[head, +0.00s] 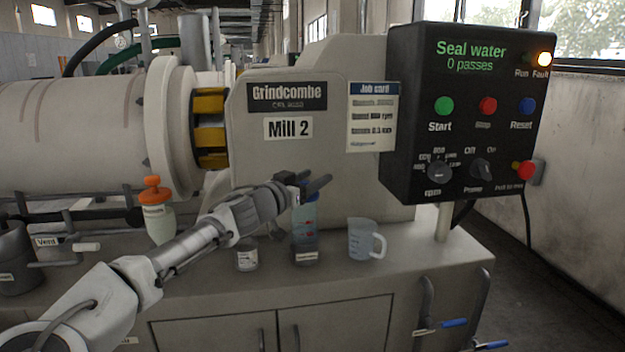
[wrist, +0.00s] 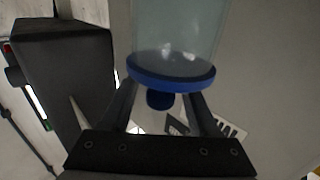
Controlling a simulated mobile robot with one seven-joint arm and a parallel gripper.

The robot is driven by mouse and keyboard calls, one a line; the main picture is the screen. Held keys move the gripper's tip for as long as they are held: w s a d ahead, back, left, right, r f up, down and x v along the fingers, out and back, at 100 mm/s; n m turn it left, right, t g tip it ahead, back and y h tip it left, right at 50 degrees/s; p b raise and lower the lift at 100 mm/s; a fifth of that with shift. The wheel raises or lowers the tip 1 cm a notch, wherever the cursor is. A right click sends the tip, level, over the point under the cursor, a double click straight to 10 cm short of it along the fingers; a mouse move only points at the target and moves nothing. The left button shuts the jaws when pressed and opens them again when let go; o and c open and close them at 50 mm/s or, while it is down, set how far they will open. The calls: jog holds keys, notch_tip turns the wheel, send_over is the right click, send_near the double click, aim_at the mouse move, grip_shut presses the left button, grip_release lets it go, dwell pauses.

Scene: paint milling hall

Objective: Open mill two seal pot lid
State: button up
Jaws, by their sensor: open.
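A white jug (head: 362,240) stands right of the pot and a small labelled tin (head: 246,255) left. An orange-capped bottle (head: 158,215) stands behind my arm. The black control panel (head: 460,110) at right reads "Seal water 0 passes", with an amber lamp lit.

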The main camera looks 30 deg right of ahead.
grip_shut()
jog(key=shift+r+p, duration=0.15)
jog(key=shift+p, duration=0.15)
jog(key=r+n+y+p, duration=0.1)
jog(key=p, duration=0.3)
jog(key=shift+w+d+g, duration=0.1)
jog(key=shift+w+g, duration=0.25)
jog(key=shift+g, duration=0.05)
jog(key=shift+w+d+f+n+g+y+p, duration=0.35)
jog(key=shift+w+n+g+y+p, duration=0.85)
jog(key=shift+p, duration=2.85)
jog(key=shift+w+d+f+n+g+y+p, duration=0.1)
jog(key=shift+w+f+n+g+y+p, duration=0.35)
jog(key=shift+n+g+y+p, duration=2.35)
jog(key=shift+w+d+f+m+g+h+p, duration=0.35)
jog(key=shift+w+g+h+p, duration=0.55)
jog(key=shift+p, duration=4.4)
jog(key=shift+s+a+f, duration=0.1)
jog(key=shift+s+f, duration=0.05)
